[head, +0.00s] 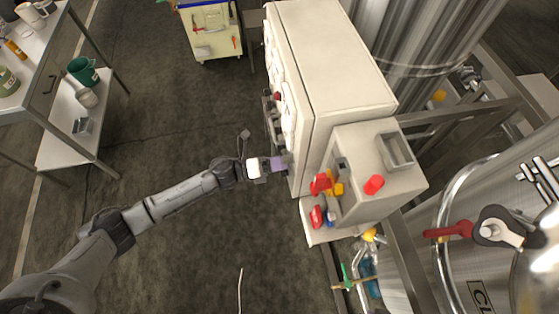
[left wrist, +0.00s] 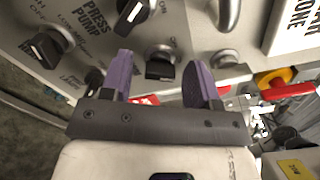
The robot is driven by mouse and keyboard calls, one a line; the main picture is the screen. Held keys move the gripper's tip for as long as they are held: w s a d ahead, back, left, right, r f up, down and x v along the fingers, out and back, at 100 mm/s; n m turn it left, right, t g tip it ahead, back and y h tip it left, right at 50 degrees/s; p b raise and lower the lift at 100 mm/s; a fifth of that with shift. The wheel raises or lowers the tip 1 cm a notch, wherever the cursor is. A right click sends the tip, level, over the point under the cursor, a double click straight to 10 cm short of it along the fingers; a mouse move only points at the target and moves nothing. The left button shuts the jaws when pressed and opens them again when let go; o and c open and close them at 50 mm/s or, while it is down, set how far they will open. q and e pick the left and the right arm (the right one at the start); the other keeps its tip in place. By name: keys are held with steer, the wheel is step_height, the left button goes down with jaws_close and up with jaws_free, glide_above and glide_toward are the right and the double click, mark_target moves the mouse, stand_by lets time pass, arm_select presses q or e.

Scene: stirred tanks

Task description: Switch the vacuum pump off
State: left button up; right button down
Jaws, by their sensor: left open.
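My left gripper (head: 283,162) is at the front face of a cream control cabinet (head: 345,65) in the head view. In the left wrist view its two purple fingers (left wrist: 158,62) are apart and empty, pointing at the panel (left wrist: 90,12). A dark rotary knob (left wrist: 160,65) with a pale top sits between them; I cannot tell whether they touch it. Another black knob (left wrist: 130,15) stands above, by the label "PRESS PUMP", and one (left wrist: 47,48) is at the left. I see no readable vacuum pump label. My right gripper is out of view.
A smaller box with red buttons (head: 373,184) adjoins the cabinet. Steel tanks (head: 420,30) and a red-handled valve (head: 450,231) stand at the right. A shelf table (head: 75,150) is at the left, a yellow cart (head: 213,35) at the back. The floor between is open.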

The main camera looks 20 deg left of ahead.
arm_select(q)
steer(key=shift+c, duration=1.3)
steer(key=c, duration=0.7)
steer(key=shift+o, duration=0.2)
steer(key=shift+n, duration=0.3)
steer(key=n+p, duration=0.5)
steer(key=n, duration=0.6)
steer(key=shift+p, duration=0.3)
steer(key=shift+n, duration=0.3)
